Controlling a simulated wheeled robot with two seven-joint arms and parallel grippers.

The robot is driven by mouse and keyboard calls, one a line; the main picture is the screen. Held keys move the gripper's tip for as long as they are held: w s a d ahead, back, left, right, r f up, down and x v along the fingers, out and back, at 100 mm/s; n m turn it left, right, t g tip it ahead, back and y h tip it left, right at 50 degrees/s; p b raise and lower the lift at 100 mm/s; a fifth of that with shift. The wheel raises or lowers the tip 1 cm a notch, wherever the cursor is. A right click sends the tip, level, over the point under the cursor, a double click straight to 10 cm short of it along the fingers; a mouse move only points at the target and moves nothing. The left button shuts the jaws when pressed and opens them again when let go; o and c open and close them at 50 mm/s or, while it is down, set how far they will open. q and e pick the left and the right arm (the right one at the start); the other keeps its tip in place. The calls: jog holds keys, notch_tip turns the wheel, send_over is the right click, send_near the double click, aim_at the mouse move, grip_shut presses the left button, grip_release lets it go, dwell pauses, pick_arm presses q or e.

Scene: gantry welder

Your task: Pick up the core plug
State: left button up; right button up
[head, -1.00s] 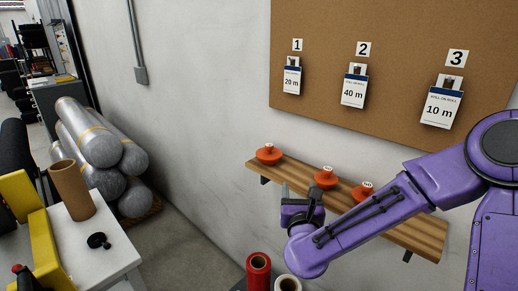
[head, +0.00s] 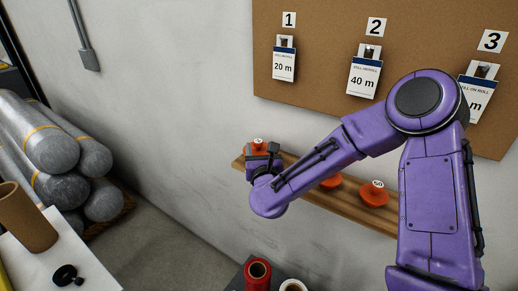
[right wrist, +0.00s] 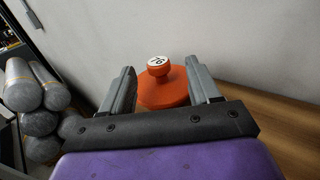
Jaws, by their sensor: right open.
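An orange core plug (right wrist: 163,92) with a round knob and a white numbered cap stands on the wooden shelf. In the right wrist view it sits between the fingers of my open right gripper (right wrist: 160,75), with nothing clamped. In the head view this leftmost plug (head: 258,145) is partly hidden behind my right gripper (head: 259,156). Two more orange plugs stand further right on the shelf: a middle one (head: 331,182), partly covered by my arm, and a right one (head: 374,194) with a white cap. My left gripper is not in view.
The wooden shelf (head: 300,190) is fixed to the grey wall under a corkboard (head: 325,30) with numbered cards. A red roll (head: 258,272) and a white roll (head: 293,286) stand below. At left are a white table with a brown tube (head: 24,218) and stacked silver rolls (head: 50,150).

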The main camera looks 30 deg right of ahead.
aim_at(259, 144)
jog(key=x, duration=0.1)
jog(key=p+x, duration=0.1)
jog(key=x, duration=0.1)
jog(key=p+x, duration=0.1)
jog(key=x, duration=0.1)
jog(key=shift+w+a+f, duration=0.15)
jog(key=shift+w+a, duration=0.05)
jog(key=shift+w, duration=0.05)
jog(key=shift+d, duration=0.15)
jog(key=shift+s, duration=0.2)
jog(key=shift+c, duration=0.2)
jog(key=shift+w, duration=0.1)
jog(key=c, duration=1)
